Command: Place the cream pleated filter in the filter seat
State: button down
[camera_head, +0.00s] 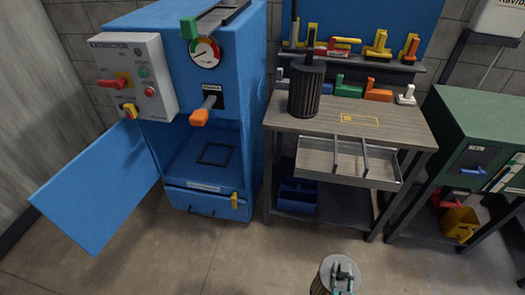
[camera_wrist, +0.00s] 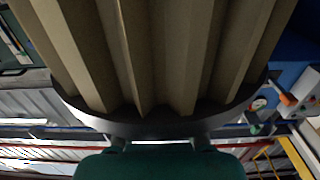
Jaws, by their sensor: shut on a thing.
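The cream pleated filter (camera_wrist: 160,55) fills the upper part of the wrist view, its folds ending at a dark end cap (camera_wrist: 150,128). My gripper (camera_wrist: 160,145) is shut on it at the cap side. In the head view the filter's round grey cap (camera_head: 327,267) shows at the bottom edge, with my gripper (camera_head: 344,272) over it; the rest is cut off by the frame. The blue extractor cabinet (camera_head: 257,100) stands at left with its door (camera_head: 95,190) open. A dark square outline (camera_head: 215,154) on its chamber floor appears to be the filter seat; nothing stands on it.
A dark pleated filter (camera_head: 306,90) stands on the workbench (camera_head: 400,118). An open drawer or tray (camera_head: 345,175) juts out below the benchtop. A green cabinet (camera_head: 470,110) stands at right. The floor (camera_head: 235,255) before the cabinet is clear. An orange-handled lever (camera_head: 199,117) sticks out above the chamber.

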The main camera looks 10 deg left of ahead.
aim_at(215, 154)
jog(key=i+j, duration=0.1)
jog(key=j, duration=0.8)
jog(key=i+j, duration=0.15)
jog(key=j, duration=0.75)
jog(key=i, duration=0.05)
